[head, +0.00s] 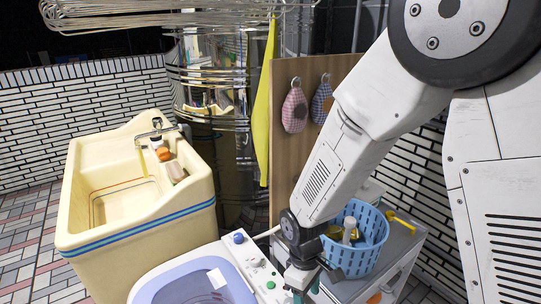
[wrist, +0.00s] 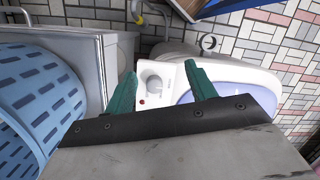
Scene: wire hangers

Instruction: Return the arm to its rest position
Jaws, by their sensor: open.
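My white arm (head: 348,150) reaches down from the upper right in the head view. My gripper (head: 303,286) hangs low, at the bottom of the head view, between the washing machine and the blue basket. In the wrist view my gripper (wrist: 160,88) shows two green fingers spread apart with nothing between them. Behind the gap lies the washing machine's control panel (wrist: 155,82) with a knob. I cannot tell the exact height of the fingers above it. Wire hangers (head: 150,14) lie bunched at the top left of the head view, far from my gripper.
A washing machine (head: 150,287) with a lilac lid stands at the bottom. A blue basket (head: 352,262) of bottles sits on a grey cabinet (head: 402,243) close by my gripper. A cream sink (head: 132,232) is at left. A wooden panel (head: 283,160) carries two mitts.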

